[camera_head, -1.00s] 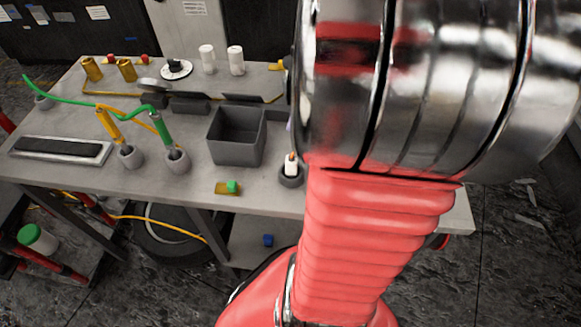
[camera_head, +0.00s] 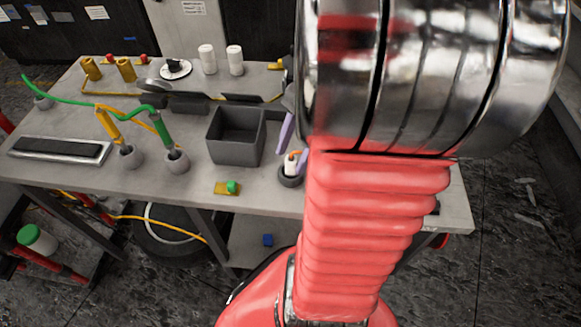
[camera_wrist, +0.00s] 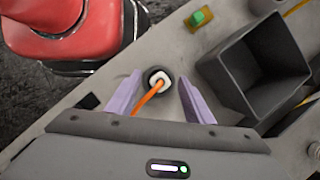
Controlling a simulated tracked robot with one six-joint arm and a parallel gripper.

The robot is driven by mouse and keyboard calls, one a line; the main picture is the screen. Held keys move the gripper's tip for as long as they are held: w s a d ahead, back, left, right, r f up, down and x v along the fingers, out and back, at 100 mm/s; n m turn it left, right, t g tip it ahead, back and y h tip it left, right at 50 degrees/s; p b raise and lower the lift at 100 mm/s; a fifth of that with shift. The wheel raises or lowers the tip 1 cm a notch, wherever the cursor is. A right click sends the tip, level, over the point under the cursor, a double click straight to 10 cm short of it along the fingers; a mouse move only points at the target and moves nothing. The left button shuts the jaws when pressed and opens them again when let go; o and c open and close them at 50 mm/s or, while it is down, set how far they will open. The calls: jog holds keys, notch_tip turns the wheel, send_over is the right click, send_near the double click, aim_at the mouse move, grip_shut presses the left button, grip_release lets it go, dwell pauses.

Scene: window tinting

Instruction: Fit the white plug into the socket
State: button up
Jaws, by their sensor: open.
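The white plug (camera_head: 290,166) has an orange cable end and stands upright in a round dark grey holder (camera_head: 291,181) near the front edge of the workbench. In the wrist view the plug (camera_wrist: 157,80) shows as a pale square with an orange cable, inside the round holder. My gripper (camera_wrist: 160,76) is open, its two purple fingers apart on either side of the plug, with gaps on both sides. In the head view the purple fingers (camera_head: 285,132) show partly beside and above the plug; my arm hides the rest. I cannot tell which fixture is the socket.
A grey open bin (camera_head: 236,157) stands left of the plug. A small yellow block with a green top (camera_head: 228,188) lies in front of it. Green and yellow cabled plugs (camera_head: 162,130) stand in round holders farther left. Two white cylinders (camera_head: 235,60) stand at the back.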

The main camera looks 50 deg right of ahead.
jog(key=shift+x, duration=0.85)
jog(key=shift+c, duration=0.3)
jog(key=c, duration=1.1)
jog(key=shift+r, duration=0.15)
notch_tip(320, 180, up, 10)
jog(key=shift+f, duration=0.1)
